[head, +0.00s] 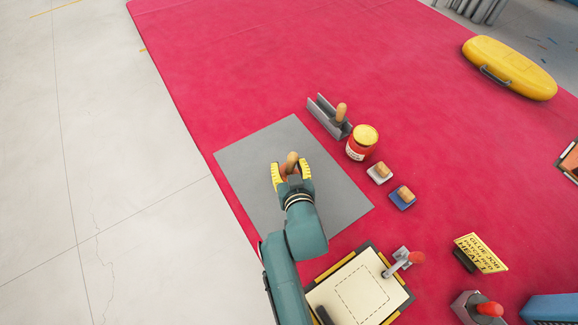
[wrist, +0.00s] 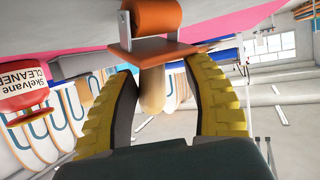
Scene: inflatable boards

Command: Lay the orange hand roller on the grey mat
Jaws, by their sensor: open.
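The orange hand roller (wrist: 158,14) shows at the top of the wrist view, with its metal frame and wooden handle (wrist: 152,90). Its drum is against the grey mat, which fills the top left of that view; whether it touches is hard to tell. In the head view the roller's handle (head: 291,158) shows over the grey mat (head: 340,195), and my gripper hides much of the rest. My gripper (head: 290,168) is open, its yellow fingers either side of the handle. In the wrist view gaps show between the handle and both fingers (wrist: 160,88).
Right of the mat on the red sheet (head: 260,60) stand a metal channel (head: 322,116) with a wooden-handled tool, a red can (head: 360,150), and two small wood-topped blocks (head: 379,174). The mat's left part is clear.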

